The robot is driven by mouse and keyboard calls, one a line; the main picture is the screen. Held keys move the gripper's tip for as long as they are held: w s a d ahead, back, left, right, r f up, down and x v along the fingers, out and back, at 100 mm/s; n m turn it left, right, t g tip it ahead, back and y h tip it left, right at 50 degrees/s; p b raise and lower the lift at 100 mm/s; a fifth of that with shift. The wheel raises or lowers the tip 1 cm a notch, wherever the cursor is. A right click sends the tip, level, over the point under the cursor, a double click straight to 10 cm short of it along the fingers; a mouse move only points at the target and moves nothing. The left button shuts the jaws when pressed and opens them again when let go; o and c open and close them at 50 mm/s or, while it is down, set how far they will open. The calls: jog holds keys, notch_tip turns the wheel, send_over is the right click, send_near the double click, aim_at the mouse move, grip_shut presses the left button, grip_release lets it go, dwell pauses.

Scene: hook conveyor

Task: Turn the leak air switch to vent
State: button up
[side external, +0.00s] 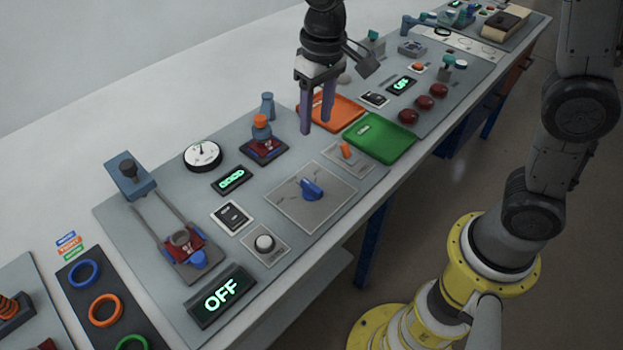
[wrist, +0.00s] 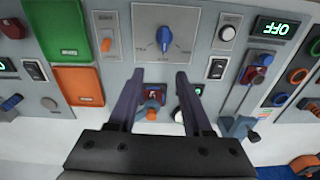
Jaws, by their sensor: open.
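A blue rotary knob (side external: 311,188) sits on a square grey plate (side external: 290,213) with small markings I cannot read; I take it as the switch. In the wrist view the knob (wrist: 164,38) is at the top middle, beyond the fingertips, its pointer roughly straight along the picture's vertical. My gripper (side external: 317,118) is open and empty, with purple fingers pointing down above the panel, behind the knob and apart from it. In the wrist view my gripper (wrist: 160,75) has its fingers spread on either side of the line to the knob.
An orange toggle (side external: 346,150) is near the knob, with green (side external: 380,138) and orange (side external: 338,110) trays beyond. A small fixture with an orange-topped part (side external: 261,127) stands left of the fingers. A display (side external: 221,296) reads OFF. A white round button (side external: 264,243) is nearby.

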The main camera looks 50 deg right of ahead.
aim_at(312, 185)
jog(key=shift+g, duration=0.4)
jog(key=f, duration=0.5)
jog(key=a+f, duration=0.1)
jog(key=f, duration=1)
jog(key=shift+a+f, duration=0.2)
jog(key=shift+f, duration=0.05)
grip_shut()
